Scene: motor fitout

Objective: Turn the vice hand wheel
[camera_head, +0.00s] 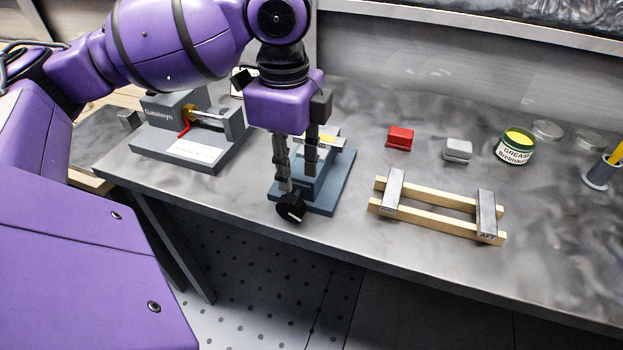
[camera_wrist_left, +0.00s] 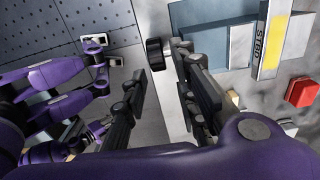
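The blue-grey vice (camera_head: 340,187) stands near the bench's front edge, partly hidden behind my left gripper. Its black hand wheel (camera_head: 291,207), with a pale mark, sticks out past the front edge. My left gripper (camera_head: 297,178) points down over the vice front, with its fingers apart and nothing held between them. The fingertips are close above the wheel; contact cannot be told. In the left wrist view the wheel (camera_wrist_left: 154,53) shows just beyond and between the open fingers (camera_wrist_left: 158,62), and the vice's blue base (camera_wrist_left: 203,65) lies to the right. My right gripper is not seen.
A grey device with a red lever (camera_head: 180,148) stands left of the vice. To the right are a red block (camera_head: 400,138), a grey block (camera_head: 458,150), a grease tin (camera_head: 516,146) and a wooden rack (camera_head: 440,222). The floor in front is clear.

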